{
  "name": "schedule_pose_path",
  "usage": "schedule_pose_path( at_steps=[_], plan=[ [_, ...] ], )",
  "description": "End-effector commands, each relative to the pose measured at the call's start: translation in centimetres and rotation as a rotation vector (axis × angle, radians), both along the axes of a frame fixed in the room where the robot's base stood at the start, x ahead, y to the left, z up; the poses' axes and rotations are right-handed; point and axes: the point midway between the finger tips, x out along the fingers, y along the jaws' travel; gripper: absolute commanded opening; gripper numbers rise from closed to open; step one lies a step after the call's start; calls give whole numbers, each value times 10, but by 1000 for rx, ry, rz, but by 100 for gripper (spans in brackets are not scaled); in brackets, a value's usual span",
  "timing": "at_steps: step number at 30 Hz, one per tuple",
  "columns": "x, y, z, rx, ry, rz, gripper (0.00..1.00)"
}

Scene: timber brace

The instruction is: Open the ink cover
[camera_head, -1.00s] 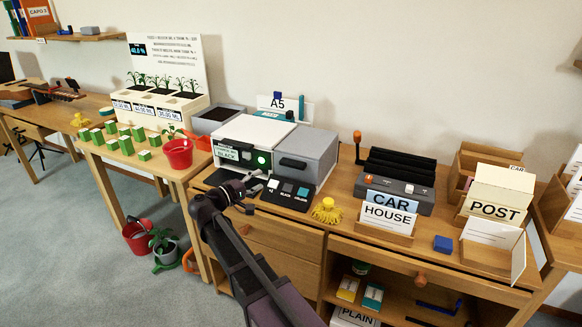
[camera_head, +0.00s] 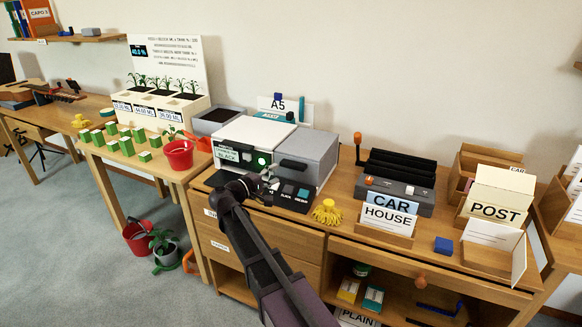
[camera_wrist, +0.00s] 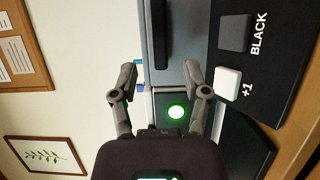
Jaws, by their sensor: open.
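The machine on the desk has a white left part (camera_head: 262,128) with a green light and a grey box (camera_head: 318,148) on its right. A dark bar handle (camera_head: 294,164) is on the front of the grey box; it also shows in the wrist view (camera_wrist: 160,35). I cannot tell for sure which part is the ink cover. In the head view my gripper (camera_head: 267,178) is small and dark in front of the machine, and contact is unclear.
A black button panel (camera_head: 288,196) lies before the machine, with a white +1 button (camera_wrist: 229,82) and a BLACK button (camera_wrist: 235,32) close beside my gripper. A yellow brush-like object (camera_head: 327,212) and the CAR HOUSE card holder (camera_head: 385,228) stand to the right.

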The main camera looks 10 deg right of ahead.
Motion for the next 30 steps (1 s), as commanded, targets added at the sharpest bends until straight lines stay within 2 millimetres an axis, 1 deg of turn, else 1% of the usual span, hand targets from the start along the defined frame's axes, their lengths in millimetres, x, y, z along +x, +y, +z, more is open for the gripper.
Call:
schedule_pose_path(
  at_steps=[3,9,15,21,30],
  plan=[
    [10,-16,0,0,0,-1,60],
    [25,-40,0,0,0,-2,60],
    [36,-57,0,0,0,-1,60],
    [40,-64,0,0,0,1,60],
    [40,-66,0,0,0,0,60]
  ],
)
